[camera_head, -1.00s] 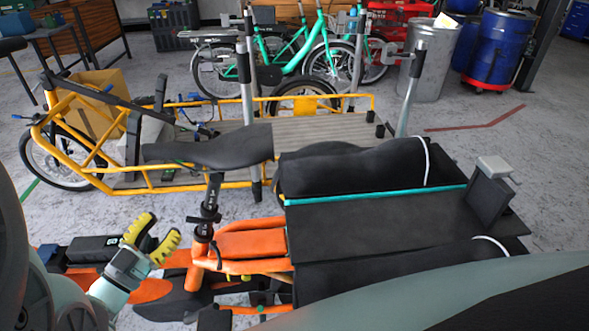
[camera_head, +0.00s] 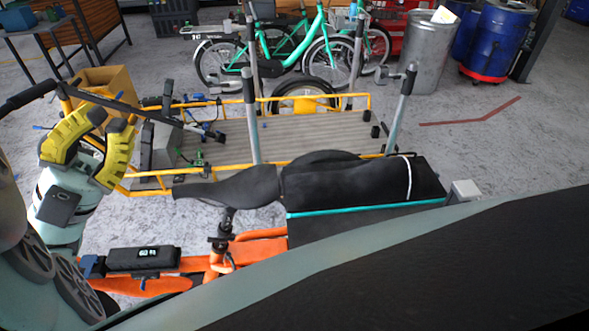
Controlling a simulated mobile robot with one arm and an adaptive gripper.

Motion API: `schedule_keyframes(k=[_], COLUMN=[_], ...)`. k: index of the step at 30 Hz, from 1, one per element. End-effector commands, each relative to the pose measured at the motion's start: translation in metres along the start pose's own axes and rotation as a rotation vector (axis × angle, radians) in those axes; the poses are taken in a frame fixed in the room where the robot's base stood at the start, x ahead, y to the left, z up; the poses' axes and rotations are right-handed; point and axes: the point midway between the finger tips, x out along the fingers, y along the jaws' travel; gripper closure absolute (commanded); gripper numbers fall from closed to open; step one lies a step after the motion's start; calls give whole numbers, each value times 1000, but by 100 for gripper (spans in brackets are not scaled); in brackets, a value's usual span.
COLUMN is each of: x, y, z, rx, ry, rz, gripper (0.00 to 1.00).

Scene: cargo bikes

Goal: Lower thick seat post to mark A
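The black saddle (camera_head: 235,188) sits on a dark seat post (camera_head: 226,220) that rises from the orange cargo bike (camera_head: 216,262). A clamp is around the post just above the orange frame. Mark A cannot be read at this size. My gripper (camera_head: 108,118), with two yellow fingers, is at the left of the head view. It is open and empty, with its fingers pointing up, apart from the saddle and post and to their left.
A yellow cargo bike (camera_head: 290,137) with a slatted bed stands behind. Black bags (camera_head: 350,180) lie right of the saddle. A battery pack (camera_head: 143,258) is on the orange frame. Grey floor (camera_head: 480,150) is free at the right.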

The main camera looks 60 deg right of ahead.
Motion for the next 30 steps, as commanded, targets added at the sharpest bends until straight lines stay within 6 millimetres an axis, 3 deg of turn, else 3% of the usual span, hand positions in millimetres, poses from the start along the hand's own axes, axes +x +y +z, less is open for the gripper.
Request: schedule_keyframes(k=[1,5,6,9,12,16,23,30], x=[-1,-19,-31,-66,-97,-121,-126,-122], y=[29,96,116,147,155,151,156,198], z=[13,51,64,98,126,149,161,177], rx=[-96,-350,-417,-522,-556,-553,-552,-555], ry=[-15,-185,-270,-518,-758,-971,-1053,-1047], rz=[150,541,658,894,1024,1082,1090,1093], gripper=[100,100,100,100,100,100,100,100])
